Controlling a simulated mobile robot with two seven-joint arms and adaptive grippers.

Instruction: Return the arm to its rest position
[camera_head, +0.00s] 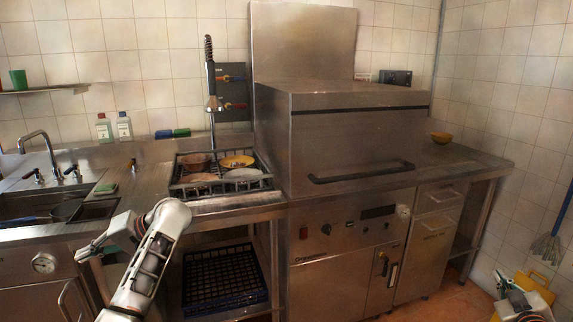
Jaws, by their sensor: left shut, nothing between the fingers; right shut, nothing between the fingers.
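My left arm rises from the bottom left, and its gripper (88,250) points left in front of the sink counter's front edge. The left gripper is shut and empty. My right gripper (502,284) is low in the bottom right corner, near the floor beyond the counter's end. It is shut and empty, and the rest of that arm is partly cut off by the frame.
A dish rack (222,184) with bowls and plates stands beside the closed steel dishwasher hood (345,140). The sink (40,207) is at left. A mop (548,245) and yellow thing (538,284) stand near my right gripper.

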